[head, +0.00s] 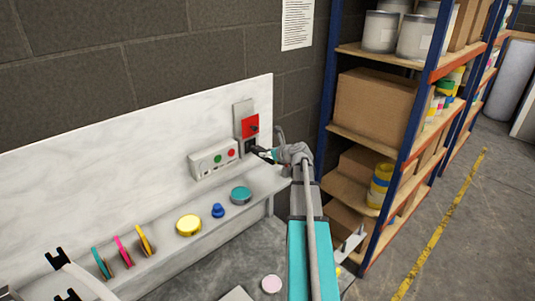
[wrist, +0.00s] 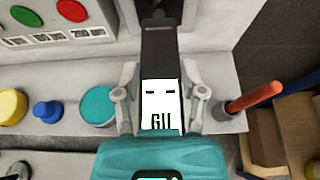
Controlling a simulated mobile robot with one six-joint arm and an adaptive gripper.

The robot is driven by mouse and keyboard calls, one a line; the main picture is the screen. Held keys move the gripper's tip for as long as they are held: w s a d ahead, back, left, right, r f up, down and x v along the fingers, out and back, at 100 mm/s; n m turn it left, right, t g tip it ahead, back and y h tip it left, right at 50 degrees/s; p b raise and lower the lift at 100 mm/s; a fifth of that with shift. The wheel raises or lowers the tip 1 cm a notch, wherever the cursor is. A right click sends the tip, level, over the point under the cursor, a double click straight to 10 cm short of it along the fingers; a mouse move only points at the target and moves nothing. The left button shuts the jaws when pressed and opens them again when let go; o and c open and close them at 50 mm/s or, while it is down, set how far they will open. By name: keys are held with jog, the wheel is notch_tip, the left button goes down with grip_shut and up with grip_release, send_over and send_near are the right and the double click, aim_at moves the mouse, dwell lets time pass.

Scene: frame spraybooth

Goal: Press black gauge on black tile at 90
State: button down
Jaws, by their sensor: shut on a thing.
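My gripper (head: 272,155) reaches the white back panel near its right end, just below a red square. In the wrist view my gripper (wrist: 160,85) is shut on a dark, flat piece, which I take to be the black gauge (wrist: 160,50). The piece points straight away from the jaws toward the panel. It also shows as a small black shape at the gripper tip in the head view (head: 260,151). A black tile cannot be told apart from the dark piece, and contact with the panel is unclear. No dial or angle mark is readable.
A white box with red and green buttons (head: 214,158) is left of my gripper. The ledge holds a teal disc (head: 241,195), a blue knob (head: 218,210) and a yellow disc (head: 188,224). A blue-posted shelf (head: 405,130) stands close on the right.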

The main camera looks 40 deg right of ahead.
jog(key=shift+w, duration=0.3)
dwell(0.9)
jog(key=shift+s, duration=0.1)
jog(key=s, duration=0.8)
jog(key=shift+d, duration=0.3)
dwell(0.8)
jog(key=shift+a, duration=0.1)
dwell(1.1)
